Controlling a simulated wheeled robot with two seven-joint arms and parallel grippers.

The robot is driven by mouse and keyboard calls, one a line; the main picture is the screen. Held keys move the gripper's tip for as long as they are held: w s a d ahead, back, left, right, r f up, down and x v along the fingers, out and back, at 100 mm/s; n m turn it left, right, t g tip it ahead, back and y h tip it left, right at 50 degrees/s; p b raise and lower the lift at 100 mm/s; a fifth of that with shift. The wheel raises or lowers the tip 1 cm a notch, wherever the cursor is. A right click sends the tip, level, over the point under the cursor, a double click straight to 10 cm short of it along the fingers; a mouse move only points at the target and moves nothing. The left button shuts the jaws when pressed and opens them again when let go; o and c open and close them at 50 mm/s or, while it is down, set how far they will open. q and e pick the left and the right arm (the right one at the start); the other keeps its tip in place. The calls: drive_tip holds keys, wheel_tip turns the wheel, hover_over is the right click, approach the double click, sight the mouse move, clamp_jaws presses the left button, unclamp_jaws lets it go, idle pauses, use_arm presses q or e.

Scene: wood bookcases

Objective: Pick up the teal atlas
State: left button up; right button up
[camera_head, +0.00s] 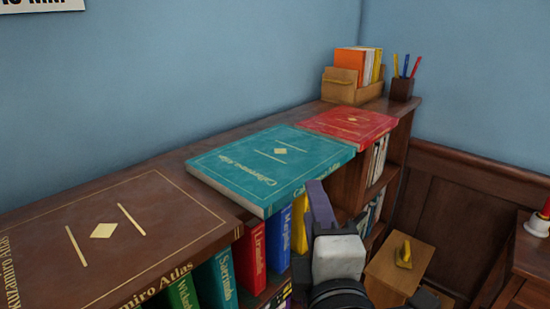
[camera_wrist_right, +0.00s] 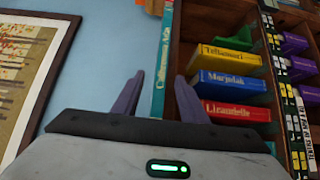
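The teal atlas (camera_head: 270,166) lies flat on top of the bookcase, between a brown atlas and a red book, its front edge at the shelf's front. My right gripper (camera_head: 316,200) is at the atlas's front right corner, one purple finger showing upright there. In the right wrist view the gripper (camera_wrist_right: 158,92) is open, its two purple fingers apart. The atlas's teal spine (camera_wrist_right: 162,55) shows edge-on in line with the gap, with space on both sides. I cannot tell how far it reaches between the fingers. My left gripper is not in view.
The brown atlas (camera_head: 110,245) lies at left and the red book (camera_head: 349,122) behind right. Several upright books, including a blue one (camera_wrist_right: 234,82), fill the shelf below. A wooden file box (camera_head: 341,86) and pen cup (camera_head: 402,88) stand at the far end. The wall runs behind.

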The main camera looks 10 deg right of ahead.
drive_tip(key=w+p, duration=0.1)
drive_tip(key=w, duration=0.6)
drive_tip(key=shift+d+f, duration=0.15)
drive_tip(key=shift+d, duration=0.15)
clamp_jaws()
drive_tip(key=shift+s, duration=0.1)
idle(0.9)
drive_tip(key=shift+r, duration=0.25)
